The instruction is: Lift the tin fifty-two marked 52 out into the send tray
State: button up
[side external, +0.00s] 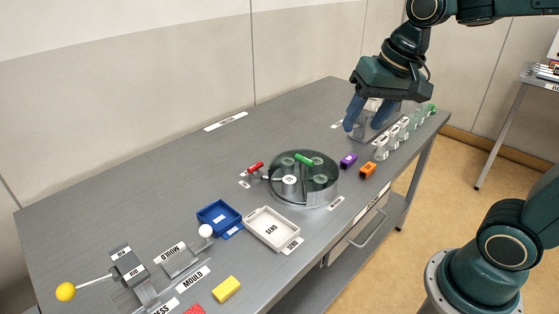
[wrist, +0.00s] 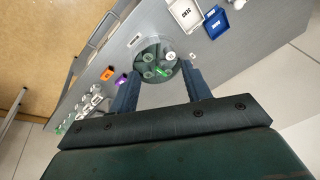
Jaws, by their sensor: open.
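A round, see-through dryer hood (side external: 318,182) with a green bar on top stands mid-table. Several pale tins show inside it. The front-left tin (side external: 289,181) has a small dark mark that looks like a number, but I cannot read it surely as 52. The white send tray (side external: 262,230), marked SEND, is empty and lies front-left of the hood. My gripper (side external: 364,122) is open and empty above the table's far right part, apart from the hood. The hood (wrist: 157,60) also shows between my fingers (wrist: 160,85) in the wrist view.
A blue tray (side external: 218,217) lies beside the send tray. A red-handled part (side external: 255,167) is left of the hood. Purple (side external: 348,160) and orange (side external: 368,169) blocks lie to its right. Several labelled pieces line the right edge. The back-left table is clear.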

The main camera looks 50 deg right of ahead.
jog(key=w+d+f+m+g, duration=0.2)
jog(key=w+f+m, duration=0.4)
jog(key=w, duration=0.4)
jog(key=w+d+f+m+g+y, duration=0.1)
jog(key=w+d+f+m, duration=0.2)
jog(key=w+f+m, duration=0.3)
jog(key=w+f, duration=0.3)
jog(key=w, duration=0.1)
jog(key=shift+w+g, duration=0.3)
jog(key=shift+g, duration=0.1)
jog(key=shift+f, duration=0.1)
send_over(290, 179)
jog(key=f, duration=0.7)
jog(key=shift+s+d+f, duration=0.2)
jog(key=shift+s+f, duration=0.05)
jog(key=shift+f, duration=0.45)
jog(key=shift+f, duration=0.1)
jog(key=shift+w+a+f, duration=0.1)
jog(key=shift+a+f, duration=0.1)
jog(key=shift+f, duration=1.05)
jog(key=shift+w+a+f, duration=0.1)
jog(key=shift+a+f, duration=0.05)
jog(key=shift+f, duration=1.05)
